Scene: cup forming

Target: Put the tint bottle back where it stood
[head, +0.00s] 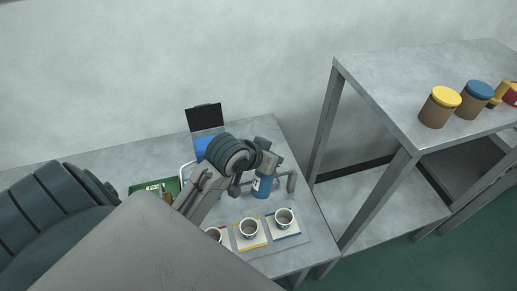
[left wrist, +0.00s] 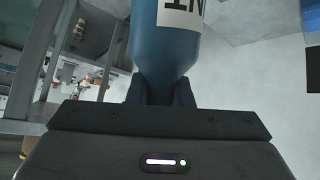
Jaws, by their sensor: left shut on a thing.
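The tint bottle is blue with a white label; it is in the head view (head: 262,187), behind the cups near the right end of the bench, roughly upright. In the left wrist view the bottle (left wrist: 166,48) fills the upper middle, its narrowing end between the fingers. My left gripper (left wrist: 162,92) is shut on it; in the head view the gripper (head: 265,172) is partly hidden by its own wrist. I cannot tell whether the bottle's base touches the bench. My right gripper is not in view.
Three cups, left (head: 213,234), middle (head: 249,228) and right (head: 285,218), stand on coloured-edged cards at the bench front. A green tray (head: 141,187) and a dark screen (head: 205,117) are leftward. A raised grey shelf (head: 395,75) at right carries lidded jars (head: 440,108).

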